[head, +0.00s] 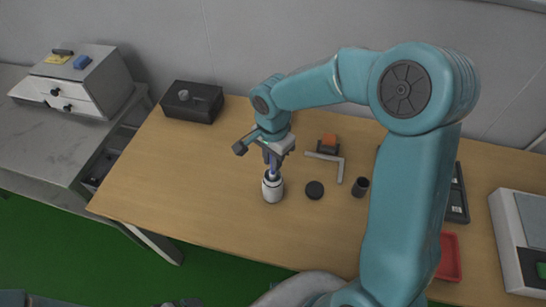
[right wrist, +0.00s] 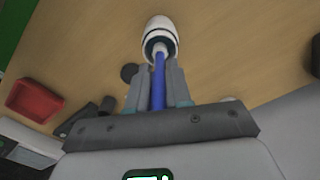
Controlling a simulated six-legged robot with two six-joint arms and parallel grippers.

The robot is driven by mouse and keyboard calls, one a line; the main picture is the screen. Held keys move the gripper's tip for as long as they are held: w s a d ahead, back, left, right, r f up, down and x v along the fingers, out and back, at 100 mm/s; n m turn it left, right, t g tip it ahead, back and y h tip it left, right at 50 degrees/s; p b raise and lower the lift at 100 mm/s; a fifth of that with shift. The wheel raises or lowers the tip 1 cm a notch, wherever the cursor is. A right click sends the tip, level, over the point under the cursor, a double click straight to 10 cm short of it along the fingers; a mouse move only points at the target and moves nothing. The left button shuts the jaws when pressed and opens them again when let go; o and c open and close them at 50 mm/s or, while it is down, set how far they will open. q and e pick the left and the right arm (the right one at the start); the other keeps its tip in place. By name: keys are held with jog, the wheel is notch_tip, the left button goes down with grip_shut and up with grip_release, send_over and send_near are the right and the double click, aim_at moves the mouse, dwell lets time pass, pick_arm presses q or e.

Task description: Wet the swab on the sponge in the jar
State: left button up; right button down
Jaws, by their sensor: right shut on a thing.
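A white jar (head: 272,190) with a dark band and an open mouth stands upright on the wooden table; it also shows at the top of the right wrist view (right wrist: 161,27). My right gripper (head: 273,158) is above the jar, shut on the blue swab (right wrist: 159,82). The swab points down, and its lower end reaches into the jar mouth. The swab tip and the sponge are hidden inside the jar, so I cannot tell whether they touch. A black round lid (head: 315,190) lies on the table right of the jar. My left gripper is not in view.
A dark cup (head: 360,187), a grey angle bracket (head: 335,160) and an orange block in a black holder (head: 328,143) stand to the right. A black box (head: 193,102) is at the back left; a red tray (head: 449,257) is at the right. The table left of the jar is clear.

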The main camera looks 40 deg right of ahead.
jog(key=shift+f+b, duration=0.45)
jog(key=shift+f, duration=0.05)
dwell(1.8)
jog(key=shift+r, duration=0.55)
jog(key=shift+r+p, duration=2.05)
jog(key=shift+r, duration=0.95)
jog(key=shift+f, duration=0.1)
